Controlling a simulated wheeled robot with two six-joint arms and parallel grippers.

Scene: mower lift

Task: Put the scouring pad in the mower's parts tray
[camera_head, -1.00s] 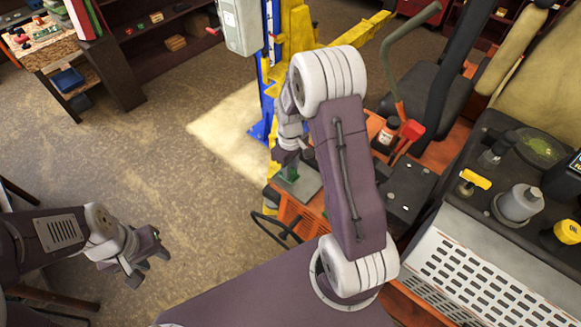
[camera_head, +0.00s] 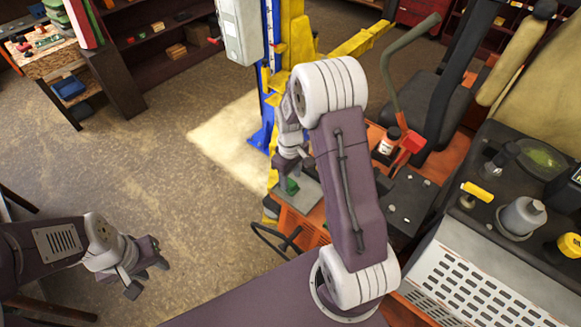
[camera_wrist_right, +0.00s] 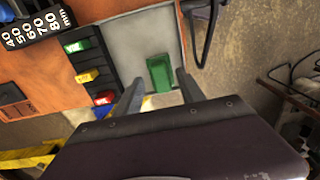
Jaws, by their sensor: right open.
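A small green block (camera_wrist_right: 160,72), which looks like the scouring pad, lies on a flat grey tray-like plate (camera_wrist_right: 121,38) on the orange mower. In the head view the pad (camera_head: 291,186) is partly hidden below my right gripper (camera_head: 291,163). My right gripper is open; in the right wrist view its two fingers (camera_wrist_right: 158,92) point at the pad, one on each side of the line to it. I cannot tell the height gap. My left gripper (camera_head: 147,277) is open and empty over the floor at the lower left.
A dark panel (camera_wrist_right: 87,58) with green, yellow and red levers is beside the plate. A red lever and a white bottle (camera_head: 388,140) stand near the mower seat (camera_head: 437,105). The blue and yellow lift post (camera_head: 272,80) is behind my right arm.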

